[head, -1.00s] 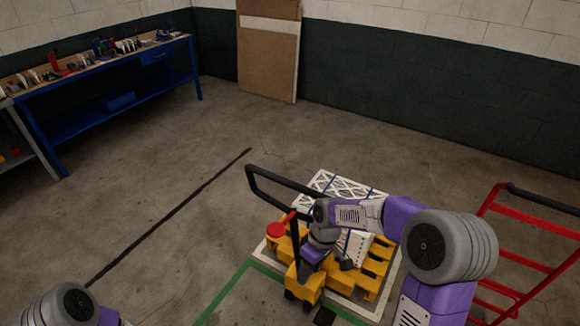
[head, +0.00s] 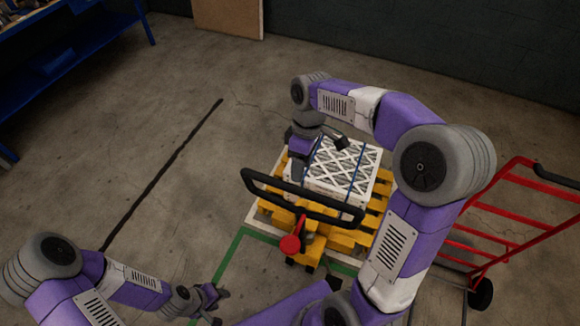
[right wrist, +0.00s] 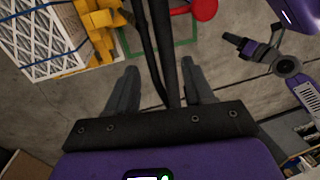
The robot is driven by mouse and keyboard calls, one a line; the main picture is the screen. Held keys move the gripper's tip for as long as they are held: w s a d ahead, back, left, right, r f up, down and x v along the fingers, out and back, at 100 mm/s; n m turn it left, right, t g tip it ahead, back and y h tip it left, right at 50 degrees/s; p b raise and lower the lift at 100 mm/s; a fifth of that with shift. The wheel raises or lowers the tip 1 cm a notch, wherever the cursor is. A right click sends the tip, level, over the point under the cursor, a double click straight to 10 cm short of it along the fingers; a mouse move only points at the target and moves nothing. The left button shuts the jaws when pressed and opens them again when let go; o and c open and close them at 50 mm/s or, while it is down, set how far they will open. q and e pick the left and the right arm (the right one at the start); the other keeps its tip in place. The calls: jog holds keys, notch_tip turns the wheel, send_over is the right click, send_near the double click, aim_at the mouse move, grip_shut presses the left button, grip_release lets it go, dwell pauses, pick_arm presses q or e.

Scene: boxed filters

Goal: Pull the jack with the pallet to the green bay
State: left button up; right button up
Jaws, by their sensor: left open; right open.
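The yellow pallet jack (head: 308,247) has a black loop handle (head: 262,186) and a red part (head: 290,244) at its front. Behind the handle, white lattice-faced filter boxes (head: 336,172) with blue straps rest on a yellow pallet (head: 377,205). The pallet is within a white floor outline (head: 262,217); the green bay line (head: 228,258) starts at the jack's front and runs nearer me. My right gripper (right wrist: 158,68) is open; black handle bars show between its fingers, contact unclear. Its fingers are hidden in the head view. My left gripper (head: 205,298) is open and empty, low left of the jack.
A red hand truck (head: 500,222) with a black wheel stands close on the right. A blue workbench (head: 60,62) is at the far left, and a brown board (head: 228,15) leans on the back wall. The floor left of the jack is clear, with a black line.

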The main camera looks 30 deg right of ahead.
aim_at(301, 189)
jog(key=shift+s+a+f, duration=0.15)
jog(key=shift+s+f, duration=0.95)
jog(key=shift+s, duration=0.1)
jog(key=x, duration=0.2)
jog(key=w+x, duration=0.1)
jog(key=x, duration=0.1)
jog(key=shift+f, duration=0.1)
jog(key=shift+s, duration=0.25)
jog(key=shift+w, duration=0.15)
jog(key=c, duration=0.3)
grip_shut()
